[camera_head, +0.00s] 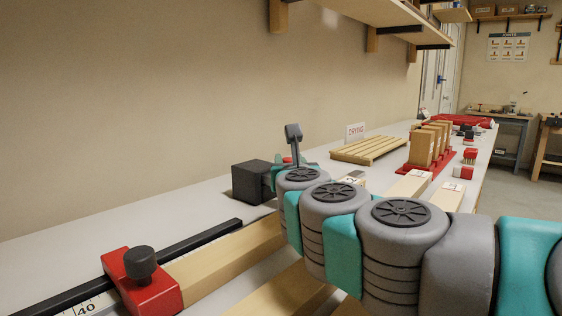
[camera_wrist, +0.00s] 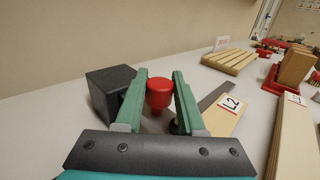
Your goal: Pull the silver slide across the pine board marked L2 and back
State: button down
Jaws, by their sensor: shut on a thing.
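The pine board (camera_wrist: 222,122) has a white label marked L2 and lies just right of my gripper in the wrist view. A grey metal strip (camera_wrist: 213,95) runs along its left edge; I cannot tell whether it is part of the silver slide. My gripper (camera_wrist: 160,78) is shut on a red knob (camera_wrist: 159,95), with one green finger on each side of it. In the head view my gripper (camera_head: 290,166) is partly hidden by my arm, and only a bit of red shows there. What lies under the knob is hidden.
A black block (camera_wrist: 111,92) stands close left of my gripper; it also shows in the head view (camera_head: 252,183). A slatted wooden rack (camera_head: 368,150) and a red holder with upright wooden blocks (camera_head: 428,142) stand farther back. A red stop (camera_head: 148,285) sits front left.

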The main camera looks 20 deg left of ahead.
jog(key=d, duration=0.2)
jog(key=s+d, duration=0.1)
jog(key=d, duration=0.1)
jog(key=s+d, duration=0.1)
jog(key=d, duration=0.1)
jog(key=shift+s+b, duration=0.25)
jog(key=shift+b, duration=0.1)
jog(key=c, duration=0.5)
grip_release()
jog(key=shift+d, duration=0.1)
jog(key=shift+s, duration=0.1)
jog(key=shift+s+d, duration=0.1)
jog(key=shift+s, duration=0.3)
jog(key=v, duration=0.7)
jog(key=shift+w, duration=0.1)
